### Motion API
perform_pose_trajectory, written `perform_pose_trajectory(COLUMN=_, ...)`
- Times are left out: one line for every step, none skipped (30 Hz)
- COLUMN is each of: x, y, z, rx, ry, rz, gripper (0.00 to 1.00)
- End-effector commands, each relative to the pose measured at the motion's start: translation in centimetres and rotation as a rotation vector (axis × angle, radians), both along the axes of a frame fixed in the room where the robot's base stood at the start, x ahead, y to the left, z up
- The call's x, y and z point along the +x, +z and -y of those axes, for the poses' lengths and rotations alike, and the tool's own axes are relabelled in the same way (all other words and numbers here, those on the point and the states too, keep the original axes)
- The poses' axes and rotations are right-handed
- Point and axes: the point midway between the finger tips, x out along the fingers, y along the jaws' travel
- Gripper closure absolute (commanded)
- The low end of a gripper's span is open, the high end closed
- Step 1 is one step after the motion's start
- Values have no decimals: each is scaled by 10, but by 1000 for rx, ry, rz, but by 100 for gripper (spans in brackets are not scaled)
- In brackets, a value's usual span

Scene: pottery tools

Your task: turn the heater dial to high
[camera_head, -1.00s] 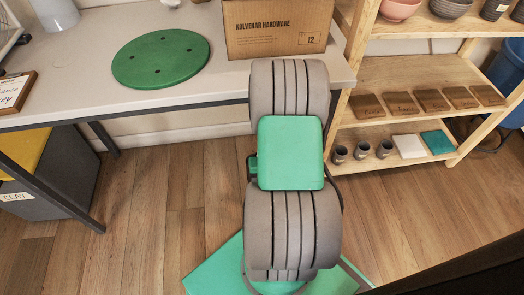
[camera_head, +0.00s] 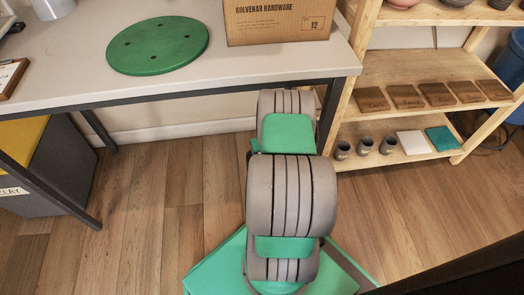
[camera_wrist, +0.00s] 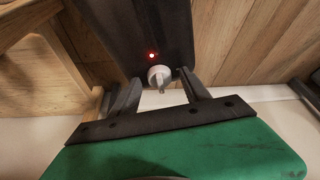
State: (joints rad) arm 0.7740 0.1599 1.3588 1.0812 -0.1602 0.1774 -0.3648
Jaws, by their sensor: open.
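The heater (camera_wrist: 135,30) is a dark panel at the top of the wrist view, with a small red light (camera_wrist: 152,56) lit on it. Its whitish dial (camera_wrist: 159,77) sits below the light, with a raised grip pointing down in the picture. My gripper (camera_wrist: 161,82) is open, one finger on each side of the dial in the picture. I cannot tell whether either finger touches it. No dial markings are readable. In the head view, the heater and my gripper are out of sight, with my arm reaching low by the table.
The grey table (camera_head: 60,75) holds a green disc (camera_head: 158,45) and a cardboard box (camera_head: 278,22); its edge is close to my arm. A wooden shelf (camera_head: 420,68) stands at right. A dark bin (camera_head: 62,165) is under the table at left.

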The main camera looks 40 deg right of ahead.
Motion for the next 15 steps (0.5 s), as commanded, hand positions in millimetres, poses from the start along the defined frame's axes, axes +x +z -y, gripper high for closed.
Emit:
perform_pose_trajectory(x=0, y=1, z=0, rx=0, ry=0, rz=0, gripper=45)
perform_pose_trajectory(x=0, y=1, z=0, rx=0, ry=0, rz=0, gripper=45)
perform_pose_trajectory(x=0, y=1, z=0, rx=0, ry=0, rz=0, gripper=45)
perform_pose_trajectory(x=0, y=1, z=0, rx=0, ry=0, rz=0, gripper=48)
perform_pose_trajectory(x=0, y=1, z=0, rx=0, ry=0, rz=0, gripper=50)
perform_pose_trajectory(x=0, y=1, z=0, rx=0, ry=0, rz=-1, gripper=53)
perform_pose_trajectory(x=0, y=1, z=0, rx=0, ry=0, rz=-1, gripper=56)
perform_pose_trajectory(x=0, y=1, z=0, rx=0, ry=0, rz=-1, gripper=58)
perform_pose_trajectory(x=0, y=1, z=0, rx=0, ry=0, rz=-1, gripper=62)
perform_pose_trajectory(x=0, y=1, z=0, rx=0, ry=0, rz=-1, gripper=64)
perform_pose_trajectory(x=0, y=1, z=0, rx=0, ry=0, rz=-1, gripper=66)
perform_pose_trajectory(x=0, y=1, z=0, rx=1, ry=-1, rz=-1, gripper=70)
perform_pose_trajectory(x=0, y=1, z=0, rx=1, ry=-1, rz=-1, gripper=72)
perform_pose_trajectory(x=0, y=1, z=0, rx=1, ry=-1, rz=-1, gripper=75)
perform_pose_trajectory(x=0, y=1, z=0, rx=1, ry=-1, rz=-1, gripper=78)
